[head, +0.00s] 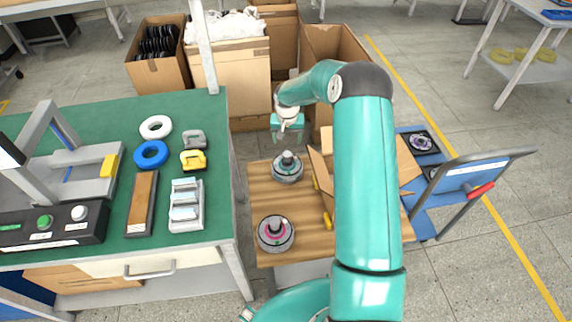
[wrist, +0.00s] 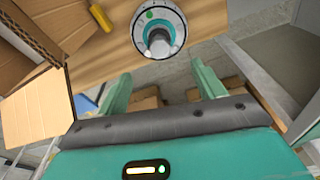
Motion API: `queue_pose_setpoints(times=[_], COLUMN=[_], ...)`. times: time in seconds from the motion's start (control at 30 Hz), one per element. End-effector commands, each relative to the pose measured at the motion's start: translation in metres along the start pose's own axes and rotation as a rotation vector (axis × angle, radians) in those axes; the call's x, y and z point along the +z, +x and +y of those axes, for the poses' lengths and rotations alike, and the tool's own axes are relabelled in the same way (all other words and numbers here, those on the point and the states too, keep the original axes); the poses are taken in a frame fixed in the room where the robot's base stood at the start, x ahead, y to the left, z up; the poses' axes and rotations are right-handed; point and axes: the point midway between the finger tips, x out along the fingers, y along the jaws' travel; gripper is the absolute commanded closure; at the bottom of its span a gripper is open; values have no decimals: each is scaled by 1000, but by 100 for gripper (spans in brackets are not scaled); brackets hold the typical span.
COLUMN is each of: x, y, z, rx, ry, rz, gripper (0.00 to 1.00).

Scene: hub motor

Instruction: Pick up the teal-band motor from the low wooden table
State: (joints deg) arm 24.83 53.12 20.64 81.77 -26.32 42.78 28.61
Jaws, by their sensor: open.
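The teal-band motor (head: 287,167) stands on the low wooden table (head: 262,198) near its far edge. It is a grey round motor with a shaft on top and a teal ring. In the wrist view the same motor (wrist: 158,28) shows at the top, beyond and between my two fingers. My gripper (head: 289,133) is above and slightly behind the motor in the head view. Its fingers (wrist: 160,82) are spread apart with nothing between them. A second motor with a pink band (head: 276,233) stands nearer on the same table.
An open cardboard box (head: 385,170) stands on the right of the low table, with yellow-handled tools beside it. The green workbench (head: 105,180) is close on the left. Cardboard boxes (head: 228,80) stand behind. A blue cart (head: 425,160) is at the right.

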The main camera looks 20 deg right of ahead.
Motion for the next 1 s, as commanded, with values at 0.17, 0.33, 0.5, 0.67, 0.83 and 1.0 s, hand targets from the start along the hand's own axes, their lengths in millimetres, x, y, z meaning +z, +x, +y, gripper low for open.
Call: queue_pose_setpoints(times=[0.17,0.33,0.5,0.67,0.83,1.0], x=[6,7,6,4,2,0], y=[29,62,81,93,118,134], z=[0,0,0,0,0,0], rx=[0,0,0,0,-1,0], ry=[0,-1,-3,-1,-2,-2], rz=[-6,-5,-3,-4,-4,-3], gripper=[32,32,32,32,32,32])
